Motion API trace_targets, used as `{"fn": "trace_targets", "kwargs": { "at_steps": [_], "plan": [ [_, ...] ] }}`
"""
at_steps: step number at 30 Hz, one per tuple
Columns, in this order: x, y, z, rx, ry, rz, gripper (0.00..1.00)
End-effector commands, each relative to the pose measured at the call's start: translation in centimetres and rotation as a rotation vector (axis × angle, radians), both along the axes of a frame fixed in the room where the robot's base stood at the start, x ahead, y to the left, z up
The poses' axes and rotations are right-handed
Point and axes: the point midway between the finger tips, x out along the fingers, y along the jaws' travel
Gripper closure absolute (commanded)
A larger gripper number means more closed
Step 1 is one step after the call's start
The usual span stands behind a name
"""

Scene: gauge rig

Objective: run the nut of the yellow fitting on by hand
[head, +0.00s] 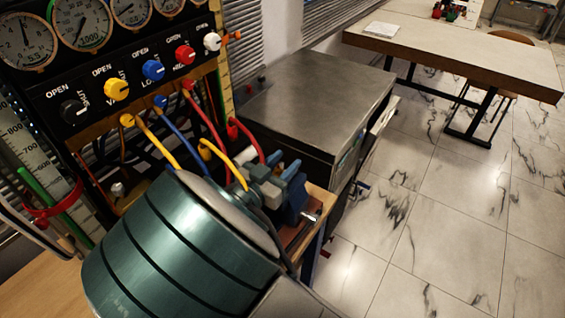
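The yellow knob (117,89) is on the black gauge panel, between the black and blue knobs. Below it a yellow fitting (127,120) sits at the panel's lower edge, with a yellow hose (155,145) running down behind my green arm link. A second yellow hose length (225,162) arches down toward a grey-blue cluster at the end of my arm. My gripper appears to be in that cluster (268,182), beside a blue vise-like block (294,196). Its fingertips cannot be made out, nor whether it holds anything. A nut cannot be made out.
Blue (153,70), red (185,55) and white (212,42) knobs continue along the panel, with blue and red hoses below. A metal-topped cabinet (315,90) stands behind. A table (460,50) is at the back right. The tiled floor (440,220) at right is clear.

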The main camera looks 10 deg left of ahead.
Motion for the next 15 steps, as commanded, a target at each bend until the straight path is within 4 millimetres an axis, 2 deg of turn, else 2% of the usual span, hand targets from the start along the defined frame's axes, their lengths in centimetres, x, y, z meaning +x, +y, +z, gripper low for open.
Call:
{"fn": "trace_targets", "kwargs": {
  "at_steps": [4,8,15],
  "plan": [
    [-0.01,0.02,0.00,0.000,0.000,0.000,0.63],
    [-0.03,0.03,0.00,0.000,0.000,0.000,0.99],
    [0.02,0.02,0.28,0.001,-0.004,-0.025,1.00]
  ]
}}
